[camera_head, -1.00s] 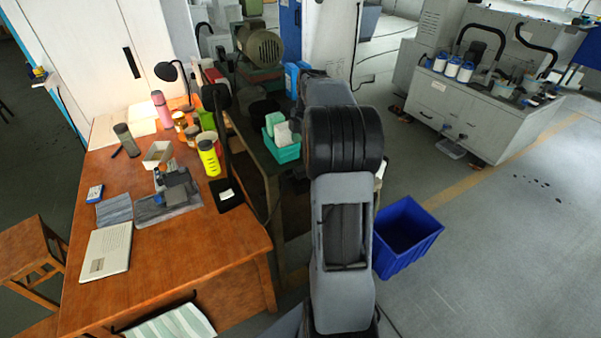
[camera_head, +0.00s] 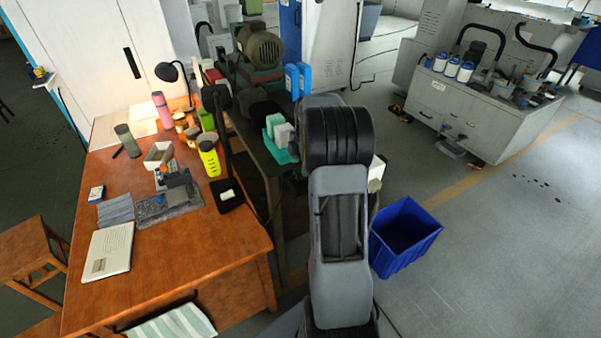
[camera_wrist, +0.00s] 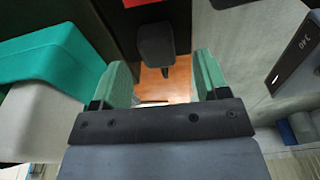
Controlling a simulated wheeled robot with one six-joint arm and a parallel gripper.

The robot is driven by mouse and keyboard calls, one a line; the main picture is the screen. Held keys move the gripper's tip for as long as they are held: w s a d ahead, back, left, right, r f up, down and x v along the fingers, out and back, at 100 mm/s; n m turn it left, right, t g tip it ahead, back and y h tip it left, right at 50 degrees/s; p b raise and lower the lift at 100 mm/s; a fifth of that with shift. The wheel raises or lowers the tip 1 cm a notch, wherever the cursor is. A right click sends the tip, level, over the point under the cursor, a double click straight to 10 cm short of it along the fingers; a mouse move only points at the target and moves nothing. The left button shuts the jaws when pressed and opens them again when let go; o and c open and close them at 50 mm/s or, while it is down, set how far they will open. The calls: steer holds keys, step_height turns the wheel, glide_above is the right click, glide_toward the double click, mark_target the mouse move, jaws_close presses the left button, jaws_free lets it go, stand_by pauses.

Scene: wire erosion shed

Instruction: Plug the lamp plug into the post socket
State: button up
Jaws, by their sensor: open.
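My gripper (camera_wrist: 165,82) is open in the wrist view, with green pads on its two fingers and nothing visible held between them. A dark rounded piece (camera_wrist: 156,45) shows beyond the gap, before an orange-brown surface; I cannot tell what it is. In the head view my arm hides the gripper. A black desk lamp (camera_head: 168,72) stands at the back of the wooden desk. A pale box (camera_head: 377,172) shows just right of my arm; I cannot tell whether it is the post socket. I cannot make out the lamp plug in either view.
A teal tray (camera_wrist: 55,60) lies close left of my gripper. A blue bin (camera_head: 405,238) stands right of my arm.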

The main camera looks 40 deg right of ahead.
steer(key=shift+w+a+f, duration=0.1)
steer(key=shift+f, duration=1.5)
steer(key=c, duration=1)
steer(key=shift+o, duration=0.2)
steer(key=shift+r, duration=0.1)
steer(key=shift+r, duration=0.5)
step_height(320, 180, up, 2)
steer(key=shift+r, duration=0.15)
steer(key=s+r+b, duration=0.3)
steer(key=s+r, duration=0.6)
steer(key=s, duration=0.5)
steer(key=shift+a+r+b, duration=0.25)
steer(key=shift+r+b, duration=0.05)
steer(key=shift+b, duration=0.05)
